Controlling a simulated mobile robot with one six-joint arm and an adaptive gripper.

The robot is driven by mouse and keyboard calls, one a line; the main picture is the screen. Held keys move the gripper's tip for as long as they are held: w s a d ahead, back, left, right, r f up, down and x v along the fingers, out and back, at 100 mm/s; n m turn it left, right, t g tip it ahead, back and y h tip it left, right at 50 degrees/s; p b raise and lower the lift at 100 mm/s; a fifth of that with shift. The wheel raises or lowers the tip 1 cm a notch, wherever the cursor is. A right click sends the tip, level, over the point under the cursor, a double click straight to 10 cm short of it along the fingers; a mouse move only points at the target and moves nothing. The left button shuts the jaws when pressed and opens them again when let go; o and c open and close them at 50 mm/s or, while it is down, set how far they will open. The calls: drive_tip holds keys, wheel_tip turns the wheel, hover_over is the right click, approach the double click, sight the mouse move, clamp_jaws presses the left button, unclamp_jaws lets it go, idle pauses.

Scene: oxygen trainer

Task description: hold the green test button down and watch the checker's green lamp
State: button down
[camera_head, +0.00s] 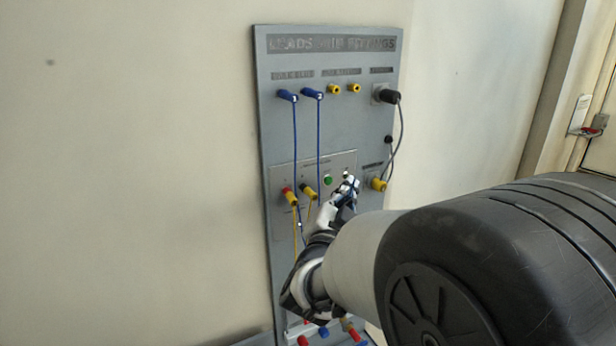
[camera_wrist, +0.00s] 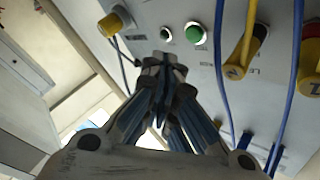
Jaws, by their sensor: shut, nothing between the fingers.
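The green test button (camera_head: 327,180) sits on the checker plate (camera_head: 283,232) in the middle of the grey panel. In the wrist view the button (camera_wrist: 194,33) is green in a pale ring. Beside it is a smaller round fitting, probably the lamp (camera_wrist: 166,33); it looks dark, with no clear green glow. In the head view this fitting (camera_head: 346,174) is a small pale spot. My gripper (camera_head: 350,184) is shut and empty, just right of and below the button. In the wrist view its fingertips (camera_wrist: 164,66) show below the button and lamp, apparently apart from both.
Yellow plugs (camera_head: 291,198) with leads stand left of the button. Two blue leads (camera_head: 294,140) hang down the panel. A yellow plug (camera_head: 379,184) and a grey cable (camera_head: 401,125) are at the right. Coloured plugs (camera_head: 323,331) lie low down. Bare wall is left.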

sight(329, 181)
drive_tip(key=shift+w+a, duration=0.25)
drive_tip(key=shift+w, duration=0.3)
drive_tip(key=shift+w+a, duration=0.25)
drive_tip(key=shift+w, duration=0.3)
drive_tip(key=shift+w+b, duration=0.1)
drive_tip(key=shift+b, duration=0.2)
idle(0.4)
drive_tip(key=shift+w+a, duration=0.15)
drive_tip(key=shift+w, duration=0.15)
drive_tip(key=shift+w+a+b, duration=0.2)
drive_tip(key=shift+w+b, duration=0.2)
idle(2.3)
drive_tip(key=shift+s, duration=0.1)
idle(1.1)
drive_tip(key=shift+s+d+f+b, duration=0.1)
drive_tip(key=shift+s+d+b, duration=0.1)
drive_tip(key=shift+s+b, duration=0.4)
